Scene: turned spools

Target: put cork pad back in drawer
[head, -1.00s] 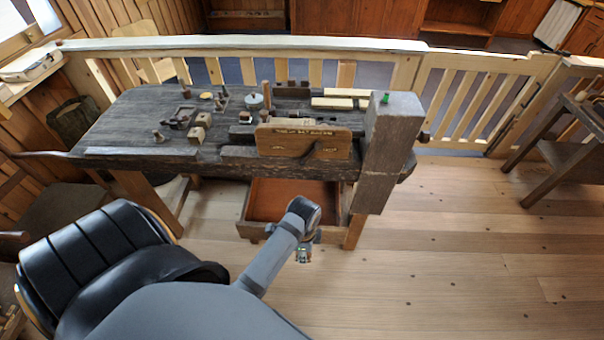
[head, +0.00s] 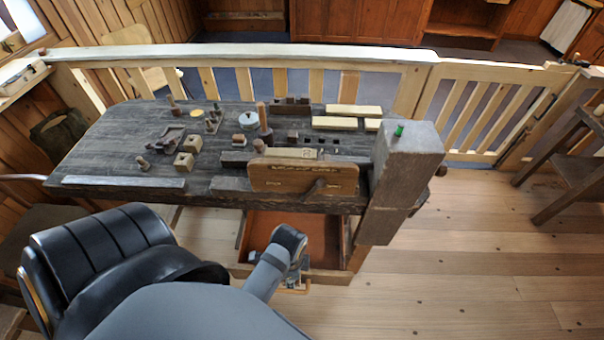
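The drawer (head: 322,240) stands pulled out under the right part of the workbench, and its reddish-brown floor shows. My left arm comes in from the lower left, and its wrist overlaps the drawer's front. My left gripper (head: 295,282) is small and mostly hidden behind the wrist, at the drawer's front edge. A thin orange-brown edge shows beside the fingers; I cannot tell whether it is the drawer's pull or something held. I cannot pick out the cork pad for sure. My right gripper is not in view.
The dark workbench (head: 110,160) carries wooden blocks, pale bars (head: 335,123), a round tin (head: 247,119) and small tools. A vise with a wooden jaw (head: 300,177) and a thick post (head: 405,180) overhang the drawer. Wooden railing runs behind.

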